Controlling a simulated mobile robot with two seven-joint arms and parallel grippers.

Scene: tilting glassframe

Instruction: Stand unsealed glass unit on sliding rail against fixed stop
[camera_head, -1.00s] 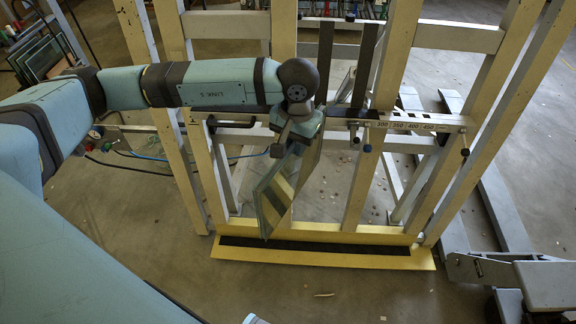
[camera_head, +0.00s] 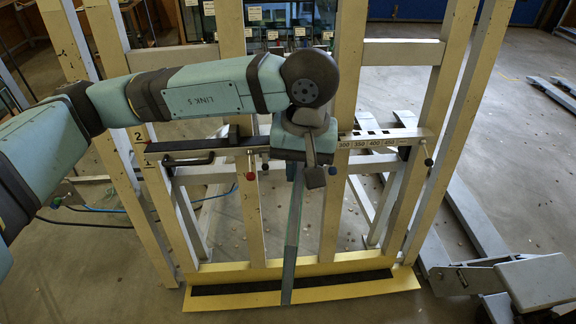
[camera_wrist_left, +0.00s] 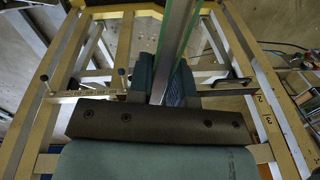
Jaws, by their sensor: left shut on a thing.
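The glass unit (camera_head: 290,250) is a thin pane seen almost edge-on in the head view, hanging steeply in front of the wooden frame. Its greenish edge shows in the left wrist view (camera_wrist_left: 178,35). My left gripper (camera_head: 302,172) is shut on its upper part; the fingers flank it in the wrist view (camera_wrist_left: 166,85). The pane's lower end overlaps the black-strip yellow ledge (camera_head: 230,289) at the frame's foot; I cannot tell whether they touch. A horizontal rail with a number scale (camera_head: 385,139) crosses behind the gripper. I cannot single out the fixed stop. My right gripper is not in view.
Pale wooden uprights (camera_head: 435,130) stand on both sides of the pane. Knobs and a dark handle (camera_head: 180,160) project from the rail. A grey metal arm (camera_head: 505,280) lies at the lower right. Open concrete floor surrounds the frame.

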